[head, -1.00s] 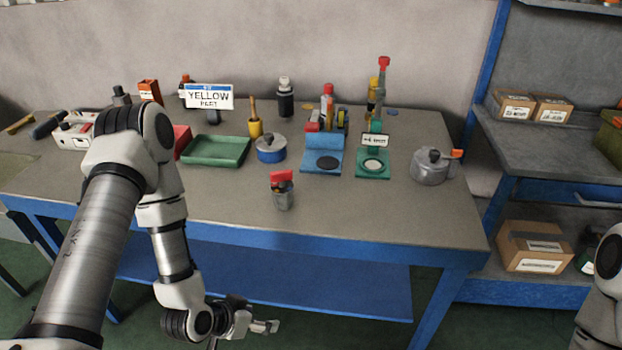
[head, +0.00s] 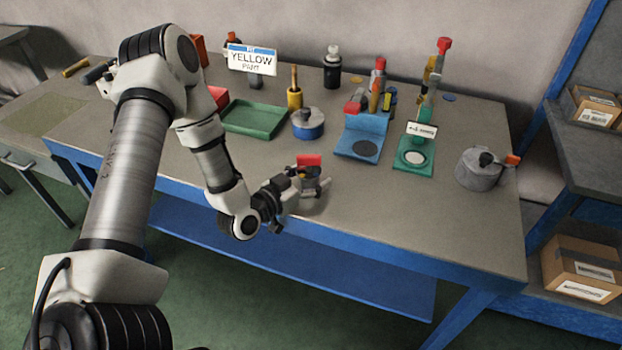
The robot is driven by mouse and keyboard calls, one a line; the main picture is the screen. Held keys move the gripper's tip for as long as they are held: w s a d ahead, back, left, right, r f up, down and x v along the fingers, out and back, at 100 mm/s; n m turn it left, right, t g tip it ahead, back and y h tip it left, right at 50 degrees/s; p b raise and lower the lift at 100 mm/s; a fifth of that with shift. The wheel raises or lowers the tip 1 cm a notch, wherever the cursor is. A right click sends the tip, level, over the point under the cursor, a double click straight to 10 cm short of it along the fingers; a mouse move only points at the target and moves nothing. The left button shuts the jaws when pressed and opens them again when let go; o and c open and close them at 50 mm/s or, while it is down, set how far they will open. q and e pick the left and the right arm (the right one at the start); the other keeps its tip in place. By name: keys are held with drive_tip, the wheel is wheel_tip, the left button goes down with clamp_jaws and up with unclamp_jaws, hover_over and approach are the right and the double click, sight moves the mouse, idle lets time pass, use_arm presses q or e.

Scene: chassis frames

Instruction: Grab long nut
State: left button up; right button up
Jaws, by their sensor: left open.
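I cannot make out a long nut for certain at this size. A small grey cup (head: 312,184) with a red piece and darker small parts at its top stands near the table's front edge. My left gripper (head: 303,194) is open at the cup, its fingers reaching toward it from the left and partly covering it. I cannot tell whether they touch the cup. My right gripper is out of view.
On the table (head: 430,220) stand a green tray (head: 258,118), a blue round tin (head: 308,124), a blue stand (head: 362,142), a green stand (head: 413,153) and a grey pot (head: 480,169). A "YELLOW PART" sign (head: 252,60) stands behind. The front right is clear.

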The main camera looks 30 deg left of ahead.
use_arm(q)
drive_tip(key=shift+s+r, duration=0.1)
drive_tip(key=shift+s+a+r, duration=0.1)
drive_tip(key=shift+s, duration=0.1)
drive_tip(key=c, duration=1.1)
drive_tip(key=shift+w, duration=0.1)
clamp_jaws()
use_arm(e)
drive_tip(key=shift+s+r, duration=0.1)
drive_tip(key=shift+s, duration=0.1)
